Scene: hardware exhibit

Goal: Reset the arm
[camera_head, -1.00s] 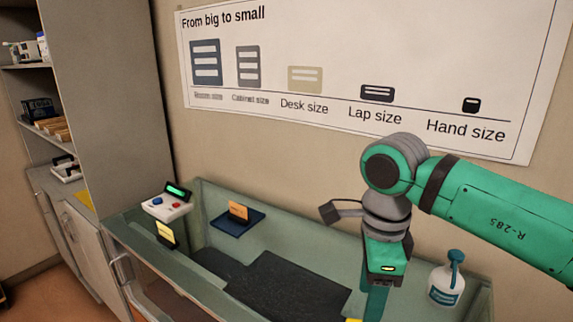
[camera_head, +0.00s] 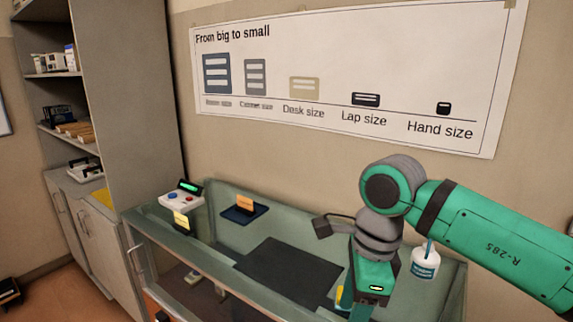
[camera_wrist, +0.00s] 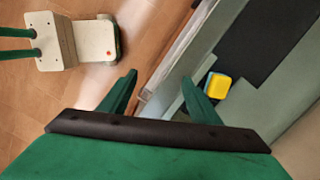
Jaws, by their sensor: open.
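My green and grey arm reaches in from the right in the head view, bent at a grey joint above the display case. My gripper (camera_wrist: 160,90) points down in the wrist view, with its two green fingers spread wide and nothing between them. It hangs over the front edge of the case. In the head view the fingertips are mostly hidden at the lower end of the arm. A yellow and blue object (camera_wrist: 216,86) lies in the case just beside the right finger, apart from it as far as I can tell.
The green case (camera_head: 165,258) holds a dark mat (camera_head: 290,272), a button box (camera_head: 181,200), a blue stand with an orange card (camera_head: 244,210) and a white bottle (camera_head: 425,264). Shelves (camera_head: 75,75) stand at left.

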